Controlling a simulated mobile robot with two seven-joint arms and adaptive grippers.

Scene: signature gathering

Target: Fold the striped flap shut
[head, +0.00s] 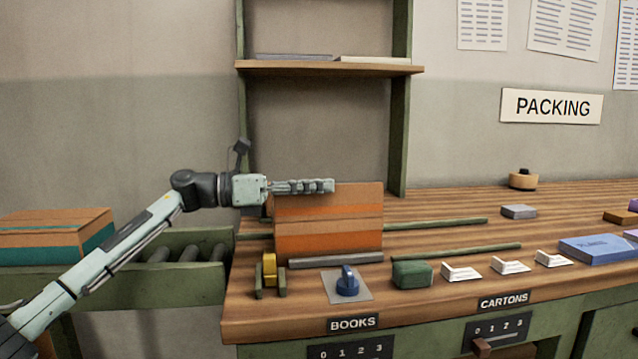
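A panel with brown and orange stripes (335,225) stands upright near the front left of the wooden bench. It appears to be the striped flap; I cannot tell where it joins a carton, and what lies behind it is hidden. My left gripper (318,186) reaches in from the left, pointing right, with its fingers level at the panel's top left edge. The fingers overlap the edge in this view, and I cannot tell whether they touch it. The fingers are seen side-on, so their opening is hidden. My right gripper is not in view.
A grey bar (336,259) lies along the panel's foot. A yellow roll (269,268), a blue knob (347,283) and a green block (412,274) sit in front. Green rails (470,254) run rightward. Another striped carton (55,229) is at far left. A shelf (330,68) stands behind.

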